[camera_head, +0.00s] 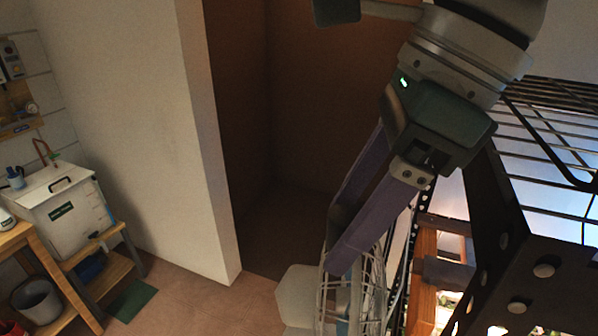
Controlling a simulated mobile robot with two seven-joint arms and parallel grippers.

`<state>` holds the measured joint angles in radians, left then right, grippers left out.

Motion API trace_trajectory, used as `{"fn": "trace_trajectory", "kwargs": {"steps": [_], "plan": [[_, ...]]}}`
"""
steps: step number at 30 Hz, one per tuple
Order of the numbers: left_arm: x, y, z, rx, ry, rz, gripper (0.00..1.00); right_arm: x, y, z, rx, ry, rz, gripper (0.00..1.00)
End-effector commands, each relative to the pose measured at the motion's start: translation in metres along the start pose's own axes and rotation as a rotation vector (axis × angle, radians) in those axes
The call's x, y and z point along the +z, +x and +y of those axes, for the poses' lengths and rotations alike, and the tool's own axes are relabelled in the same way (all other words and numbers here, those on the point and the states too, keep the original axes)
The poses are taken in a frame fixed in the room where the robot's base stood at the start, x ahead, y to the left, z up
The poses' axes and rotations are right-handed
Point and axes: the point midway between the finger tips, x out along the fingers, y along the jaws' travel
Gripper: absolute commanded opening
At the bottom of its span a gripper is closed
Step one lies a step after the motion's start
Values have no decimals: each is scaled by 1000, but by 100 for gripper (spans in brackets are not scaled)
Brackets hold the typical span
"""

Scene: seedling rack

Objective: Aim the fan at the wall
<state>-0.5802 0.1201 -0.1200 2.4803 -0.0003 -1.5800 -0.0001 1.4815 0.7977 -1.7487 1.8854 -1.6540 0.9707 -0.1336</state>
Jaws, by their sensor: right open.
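The fan (300,296) is at the bottom centre, seen edge-on, with a pale grey housing on the left and a wire cage on the right. Its lower part is cut off by the picture edge. My right gripper (338,238) comes down from the upper right, with its two long purple fingers apart and pointing down-left. The fingertips are at the upper edge of the fan's cage, overlapping it in the picture. I cannot tell whether they touch it. My left gripper is not in view. A pale wall (120,120) stands on the left.
A black wire-shelf rack (545,205) with a perforated post fills the right side, close to my right arm. An orange wooden frame (424,275) shows behind it. A white box (65,215) on a wooden bench and a grey bucket (38,302) are at the left. Bare floor (190,295) lies between.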

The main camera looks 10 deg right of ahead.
Motion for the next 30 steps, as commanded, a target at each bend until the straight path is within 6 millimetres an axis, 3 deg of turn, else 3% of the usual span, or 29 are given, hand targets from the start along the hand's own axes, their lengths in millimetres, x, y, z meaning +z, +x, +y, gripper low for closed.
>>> {"fn": "trace_trajectory", "kwargs": {"steps": [2, 19, 30], "plan": [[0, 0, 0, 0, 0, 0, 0, 0, 0, 0, 0, 0, 0, 63], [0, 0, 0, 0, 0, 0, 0, 0, 0, 0, 1, 0, 0, 0], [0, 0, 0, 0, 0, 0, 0, 0, 0, 0, 1, 1, 0, 0]]}}
